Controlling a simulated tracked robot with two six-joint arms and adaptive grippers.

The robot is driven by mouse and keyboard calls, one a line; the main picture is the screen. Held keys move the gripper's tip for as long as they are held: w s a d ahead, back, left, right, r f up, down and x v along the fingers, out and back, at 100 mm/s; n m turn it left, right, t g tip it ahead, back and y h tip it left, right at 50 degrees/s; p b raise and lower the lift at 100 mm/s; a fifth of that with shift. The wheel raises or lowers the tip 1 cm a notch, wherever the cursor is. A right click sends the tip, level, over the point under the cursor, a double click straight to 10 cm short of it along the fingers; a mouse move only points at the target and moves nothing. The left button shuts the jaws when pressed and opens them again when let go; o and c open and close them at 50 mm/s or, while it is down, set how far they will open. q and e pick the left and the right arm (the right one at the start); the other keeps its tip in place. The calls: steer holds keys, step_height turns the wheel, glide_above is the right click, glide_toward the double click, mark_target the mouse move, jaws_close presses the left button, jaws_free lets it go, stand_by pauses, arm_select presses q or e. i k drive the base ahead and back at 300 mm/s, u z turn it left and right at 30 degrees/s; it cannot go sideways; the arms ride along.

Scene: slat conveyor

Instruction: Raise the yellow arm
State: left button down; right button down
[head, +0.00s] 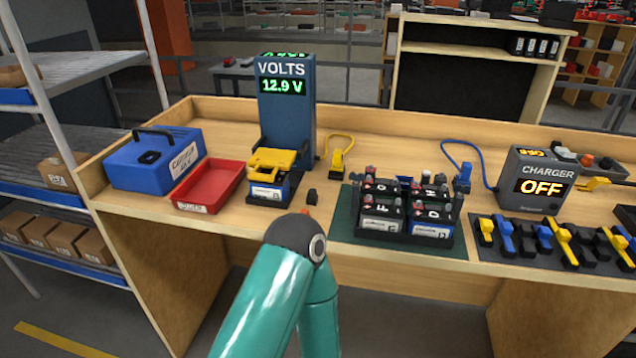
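The yellow arm (275,160) lies low across the top of a dark battery (267,190) with a pale label, in front of the blue voltmeter post (285,115). The voltmeter display reads 12.9 V. One of my teal arms rises from the bottom edge with its bent joint in front of the bench, then runs back down out of the picture. I cannot see either gripper, and nothing of mine is seen touching the yellow arm.
A red tray (208,187) and a blue case (155,160) stand to the left. Several batteries sit in a rack on a green mat (343,222). The charger (540,180) shows OFF, behind several yellow and blue clamps.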

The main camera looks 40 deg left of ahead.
mark_target(274, 160)
steer(key=u, duration=0.35)
steer(key=i, duration=0.2)
steer(key=z, duration=0.45)
steer(key=k, duration=0.4)
steer(key=z, duration=0.8)
steer(key=i, duration=0.15)
steer(key=u, duration=2.1)
steer(key=i, duration=0.5)
steer(key=z, duration=0.1)
